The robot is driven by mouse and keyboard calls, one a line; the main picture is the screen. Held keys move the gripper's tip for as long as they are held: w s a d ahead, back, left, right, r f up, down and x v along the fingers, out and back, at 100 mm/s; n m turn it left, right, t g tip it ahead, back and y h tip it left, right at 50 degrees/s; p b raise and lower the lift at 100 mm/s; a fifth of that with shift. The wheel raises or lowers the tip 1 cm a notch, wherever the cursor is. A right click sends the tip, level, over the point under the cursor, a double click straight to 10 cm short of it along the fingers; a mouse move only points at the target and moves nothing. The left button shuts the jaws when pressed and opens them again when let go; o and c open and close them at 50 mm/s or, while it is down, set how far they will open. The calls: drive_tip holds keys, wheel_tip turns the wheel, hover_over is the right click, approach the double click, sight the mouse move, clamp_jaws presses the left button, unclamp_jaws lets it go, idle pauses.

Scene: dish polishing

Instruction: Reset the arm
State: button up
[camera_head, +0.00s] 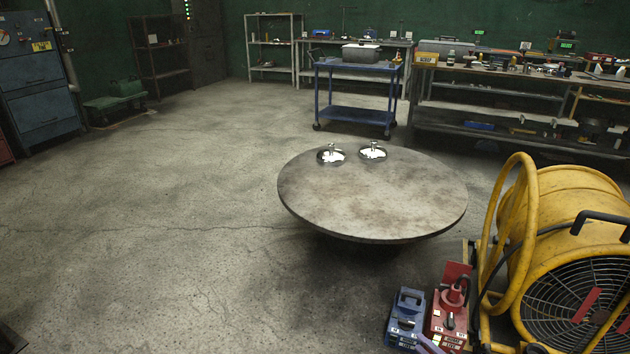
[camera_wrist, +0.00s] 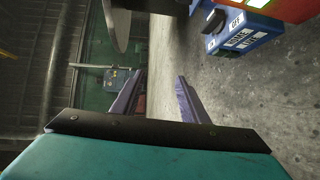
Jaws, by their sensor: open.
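My gripper (camera_wrist: 159,76) shows in the wrist view with its two purple fingers apart and nothing between them. In the head view, a small purple piece at the bottom edge beside the red box may be part of it; I cannot tell for sure. The round table (camera_head: 375,200) stands in the middle of the head view. Two shallow dishes, the left dish (camera_head: 331,155) and the right dish (camera_head: 372,151), sit near its far edge. Each has white contents and a small upright piece. My gripper is away from both dishes.
A blue box (camera_head: 405,318) and a red box (camera_head: 449,308) stand at the lower right, beside a big yellow fan (camera_head: 565,240). The blue box also shows in the wrist view (camera_wrist: 245,38). A blue cart (camera_head: 355,112) and workbenches stand behind. The floor at left is clear.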

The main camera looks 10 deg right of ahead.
drive_tip(key=w+a+r+n+g+y+p, duration=0.1)
drive_tip(key=a+n+g+y, duration=0.1)
drive_tip(key=a, duration=0.5)
drive_tip(key=w+a+r+n+g+y+p, duration=0.1)
drive_tip(key=a+r+n, duration=0.1)
drive_tip(key=a, duration=0.5)
drive_tip(key=s+a+r+n+g+y+p, duration=0.15)
drive_tip(key=s+a+n+g, duration=0.3)
drive_tip(key=a, duration=0.45)
drive_tip(key=s+a+r+n+g+p, duration=0.1)
drive_tip(key=s+a+n+g+p, duration=0.3)
drive_tip(key=a, duration=0.5)
drive_tip(key=s+a+r+n+g+y+p, duration=0.1)
drive_tip(key=s+a+n+g, duration=0.1)
drive_tip(key=a+n, duration=0.6)
drive_tip(key=s+a+r+n+g+h+p, duration=0.1)
drive_tip(key=s+a+n+g+h, duration=0.15)
drive_tip(key=s+n, duration=0.35)
drive_tip(key=s+a+r+n+g+h+p, duration=0.2)
drive_tip(key=s+a+n+g, duration=0.15)
drive_tip(key=s, duration=0.45)
drive_tip(key=s+d+r+n+h, duration=0.1)
drive_tip(key=s+d+n+h, duration=0.2)
drive_tip(key=n, duration=0.7)
drive_tip(key=s+d+r+n+g+h, duration=0.1)
drive_tip(key=s+d+n+h, duration=0.2)
drive_tip(key=s+d+n, duration=0.2)
drive_tip(key=shift+d+n+h, duration=0.3)
drive_tip(key=shift+d+n, duration=1.25)
drive_tip(key=shift+n, duration=1.05)
